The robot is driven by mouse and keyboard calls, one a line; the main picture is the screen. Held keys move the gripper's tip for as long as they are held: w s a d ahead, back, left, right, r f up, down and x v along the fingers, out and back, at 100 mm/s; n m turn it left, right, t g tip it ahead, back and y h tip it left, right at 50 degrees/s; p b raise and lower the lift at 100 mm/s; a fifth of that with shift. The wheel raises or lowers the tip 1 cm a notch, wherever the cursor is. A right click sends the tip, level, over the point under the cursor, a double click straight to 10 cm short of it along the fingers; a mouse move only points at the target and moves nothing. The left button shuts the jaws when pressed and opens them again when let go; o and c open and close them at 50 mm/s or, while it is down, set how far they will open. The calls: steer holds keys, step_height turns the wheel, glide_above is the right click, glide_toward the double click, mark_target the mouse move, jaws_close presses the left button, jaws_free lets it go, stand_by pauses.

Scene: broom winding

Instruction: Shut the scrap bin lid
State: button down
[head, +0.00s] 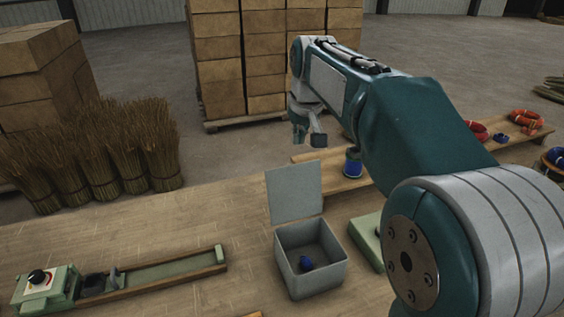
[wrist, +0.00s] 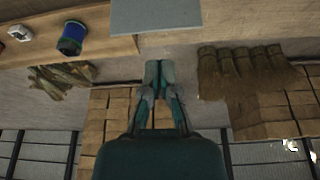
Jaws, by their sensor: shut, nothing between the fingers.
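The scrap bin (head: 325,279) is a grey open box on the wooden workbench, with a small dark blue item (head: 306,263) inside. Its flat grey lid (head: 294,192) stands up, open, at the bin's far edge. My gripper (head: 310,142) is in the air beyond and above the lid, apart from it. In the wrist view my gripper (wrist: 160,66) has its fingers together with nothing between them. The grey lid (wrist: 155,16) shows there at the top edge, just past the fingertips.
A green block-like thing (head: 366,238) lies right of the bin, partly behind my arm. A blue-and-green spool (head: 352,164) stands behind it. A green winding fixture (head: 150,276) is at the left. Bristle bundles (head: 110,155) and stacked boxes (head: 265,60) stand beyond the bench.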

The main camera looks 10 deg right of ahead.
mark_target(293, 190)
steer(key=w+a+f, duration=0.2)
steer(key=w+f, duration=0.3)
steer(key=w, duration=0.7)
steer(key=s+x, duration=0.1)
steer(key=x, duration=0.9)
steer(key=shift+s+d+r+n+g, duration=0.1)
steer(key=shift+s+d+n+g, duration=0.1)
steer(key=shift+s, duration=0.75)
steer(key=shift+s+d+n+g, duration=0.1)
steer(key=shift+s+g, duration=0.1)
steer(key=shift+s, duration=0.75)
steer(key=shift+s+r+t, duration=0.2)
steer(key=shift+s+t, duration=0.1)
steer(key=shift+s, duration=0.05)
